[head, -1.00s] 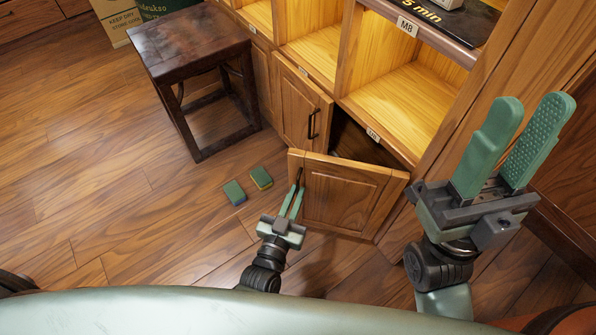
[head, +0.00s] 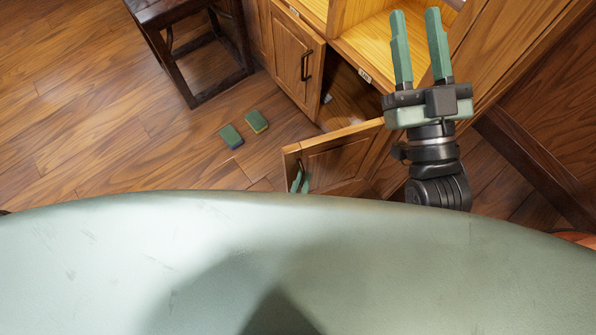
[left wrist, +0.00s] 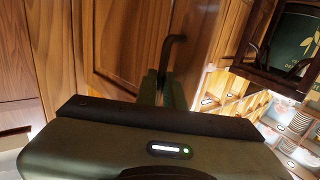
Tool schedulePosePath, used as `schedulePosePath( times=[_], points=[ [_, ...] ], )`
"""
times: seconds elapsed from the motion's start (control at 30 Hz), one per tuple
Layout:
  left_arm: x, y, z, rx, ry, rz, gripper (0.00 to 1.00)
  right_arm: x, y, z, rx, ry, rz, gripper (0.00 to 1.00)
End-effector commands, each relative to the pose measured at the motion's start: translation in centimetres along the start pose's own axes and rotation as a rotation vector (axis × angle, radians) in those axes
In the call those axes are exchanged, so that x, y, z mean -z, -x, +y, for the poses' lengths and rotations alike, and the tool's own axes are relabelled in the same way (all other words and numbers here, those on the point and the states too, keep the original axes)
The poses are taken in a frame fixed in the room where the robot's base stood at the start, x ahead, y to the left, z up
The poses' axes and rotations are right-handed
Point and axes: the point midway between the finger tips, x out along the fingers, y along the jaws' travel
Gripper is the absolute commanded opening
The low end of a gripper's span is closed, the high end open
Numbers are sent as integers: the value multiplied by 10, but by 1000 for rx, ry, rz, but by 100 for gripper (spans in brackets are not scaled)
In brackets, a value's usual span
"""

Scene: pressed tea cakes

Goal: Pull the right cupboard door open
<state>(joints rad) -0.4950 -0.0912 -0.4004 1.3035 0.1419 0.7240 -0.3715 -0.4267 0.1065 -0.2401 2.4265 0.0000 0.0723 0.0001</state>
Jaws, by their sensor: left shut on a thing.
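The right cupboard door (head: 345,155) stands open in the head view, swung out from the low wooden cupboard, with a dark interior (head: 350,100) behind it. My left gripper (head: 299,176) is shut on the dark door handle (head: 298,166) near the door's free edge; my body hides most of that arm. In the left wrist view the green fingers (left wrist: 164,82) close around the bent black handle (left wrist: 173,42) on the door panel (left wrist: 130,40). My right gripper (head: 415,14) is open and empty, raised in front of the cupboard's right side.
The left cupboard door (head: 296,60) is shut. Two green sponge-like blocks, one with a blue base (head: 231,136) and one with a yellow base (head: 256,121), lie on the floor left of the open door. A dark wooden stool (head: 190,50) stands further back. Floor at left is clear.

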Motion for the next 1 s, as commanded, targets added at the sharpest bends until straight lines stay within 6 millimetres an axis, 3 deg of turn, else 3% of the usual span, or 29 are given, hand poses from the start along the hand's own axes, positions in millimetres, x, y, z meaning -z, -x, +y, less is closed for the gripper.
schedulePosePath(
  times=[0.03, 0.37, 0.4, 0.47, 1.0],
  points=[
    [5, -4, 10, -15, 2, 9, 0, -1, 0, 0, 0, 0, -4, 36],
    [7, -5, 10, -15, 1, 14, 0, -1, 0, 0, 0, 0, -6, 36],
    [7, -5, 10, -15, 1, 14, 17, -1, 0, 0, 0, 0, -6, 36],
    [7, -5, 9, -13, 1, 14, 30, -1, 0, 0, 0, 0, -6, 36],
    [5, -2, 3, -4, -1, 13, 30, -1, 0, 0, 0, 0, -5, 36]
  ],
)
